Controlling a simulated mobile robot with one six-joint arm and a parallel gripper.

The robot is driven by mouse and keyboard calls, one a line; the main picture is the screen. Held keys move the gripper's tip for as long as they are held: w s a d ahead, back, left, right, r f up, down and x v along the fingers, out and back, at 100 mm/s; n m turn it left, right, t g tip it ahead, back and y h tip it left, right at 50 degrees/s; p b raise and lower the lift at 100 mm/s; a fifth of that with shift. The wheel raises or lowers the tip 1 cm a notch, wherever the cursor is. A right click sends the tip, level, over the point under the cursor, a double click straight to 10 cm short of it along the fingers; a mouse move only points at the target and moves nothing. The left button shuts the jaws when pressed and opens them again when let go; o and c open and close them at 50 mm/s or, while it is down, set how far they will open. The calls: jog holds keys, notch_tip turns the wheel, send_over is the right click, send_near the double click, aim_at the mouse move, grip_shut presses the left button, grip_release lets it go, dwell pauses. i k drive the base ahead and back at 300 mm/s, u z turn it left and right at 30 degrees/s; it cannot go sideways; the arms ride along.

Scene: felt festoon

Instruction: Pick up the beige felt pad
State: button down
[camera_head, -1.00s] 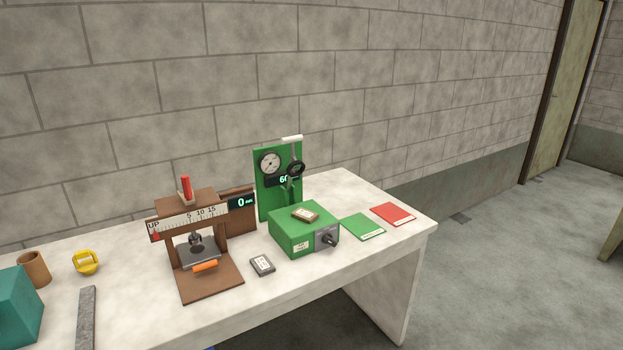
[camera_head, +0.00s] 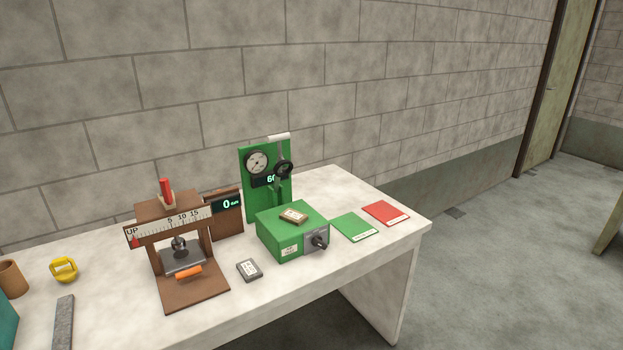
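A small beige-brown pad with a pale label (camera_head: 294,216) lies flat on top of the green box (camera_head: 280,237) on the bench. It looks like the beige felt pad. A similar dark grey pad with a white label (camera_head: 249,270) lies on the bench, left of and in front of the green box. My gripper is not in view.
The pale bench (camera_head: 345,269) carries a brown press with a scale (camera_head: 190,295) and a green gauge panel (camera_head: 247,180) behind the box. A green card (camera_head: 354,228) and a red card (camera_head: 384,212) lie at right. A yellow ring-handled thing (camera_head: 64,269) and grey bar (camera_head: 63,322) are at left.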

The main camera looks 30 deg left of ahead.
aim_at(292, 216)
jog(key=z, duration=0.3)
jog(key=k, duration=1.3)
jog(key=u, duration=1.35)
jog(key=i, duration=1.3)
jog(key=z, duration=0.05)
